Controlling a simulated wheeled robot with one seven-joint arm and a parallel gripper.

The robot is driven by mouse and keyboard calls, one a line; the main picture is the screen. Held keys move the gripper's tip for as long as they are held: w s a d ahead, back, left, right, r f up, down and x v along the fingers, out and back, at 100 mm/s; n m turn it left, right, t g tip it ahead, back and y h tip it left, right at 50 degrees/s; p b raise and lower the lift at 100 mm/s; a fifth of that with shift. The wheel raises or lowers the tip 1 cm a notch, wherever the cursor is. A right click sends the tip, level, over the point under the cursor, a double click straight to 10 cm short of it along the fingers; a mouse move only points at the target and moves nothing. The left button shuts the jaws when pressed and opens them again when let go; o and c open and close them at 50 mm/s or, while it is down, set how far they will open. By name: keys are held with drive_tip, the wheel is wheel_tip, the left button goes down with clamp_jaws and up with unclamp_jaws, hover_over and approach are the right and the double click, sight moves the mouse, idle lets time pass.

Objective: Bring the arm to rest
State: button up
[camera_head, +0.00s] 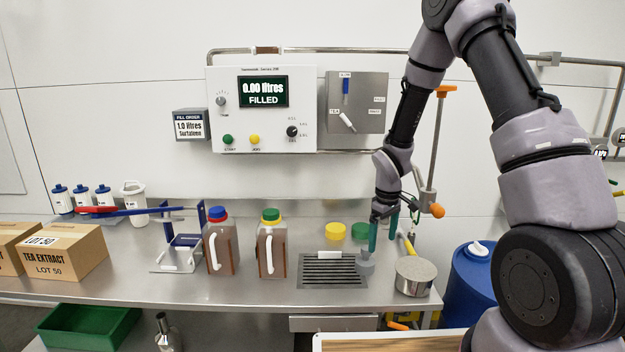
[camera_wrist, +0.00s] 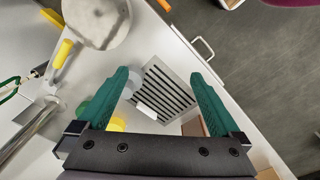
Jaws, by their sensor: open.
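My gripper (camera_head: 382,245) hangs pointing down over the right part of the steel bench (camera_head: 225,292), its green fingers spread apart. In the wrist view my gripper (camera_wrist: 158,75) is open, with nothing held between the fingers. The slotted drain grille (camera_wrist: 170,92) shows between and beyond them; in the head view the grille (camera_head: 325,283) lies left of my gripper. My arm reaches down from the upper right, bent at the elbow. A grey nozzle-like piece (camera_head: 365,264) shows just below the fingers; I cannot tell whether they touch it.
Two brown-filled jugs, blue-capped (camera_head: 222,255) and green-capped (camera_head: 271,250), stand left of the grille. A round metal pot (camera_head: 414,277) stands right of my gripper. A vertical rod (camera_head: 436,140) rises close behind it. A control panel (camera_head: 262,130) reads 0.00 litres, FILLED. A blue drum (camera_head: 470,285) stands right.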

drive_tip(key=s+d+r+m+t, duration=0.2)
drive_tip(key=s+r+m, duration=0.1)
drive_tip(key=r, duration=0.9)
drive_tip(key=s+d+r+m+t, duration=0.1)
drive_tip(key=s+d+r+m, duration=0.15)
drive_tip(key=r, duration=0.95)
drive_tip(key=s+r+m+t+y, duration=0.2)
drive_tip(key=s+r+m, duration=0.4)
drive_tip(key=s+r, duration=0.7)
drive_tip(key=s+t, duration=0.1)
drive_tip(key=s, duration=0.3)
drive_tip(key=shift+r+t, duration=0.3)
drive_tip(key=shift+r, duration=0.05)
drive_tip(key=shift+s+d+m, duration=0.1)
drive_tip(key=shift+m, duration=0.15)
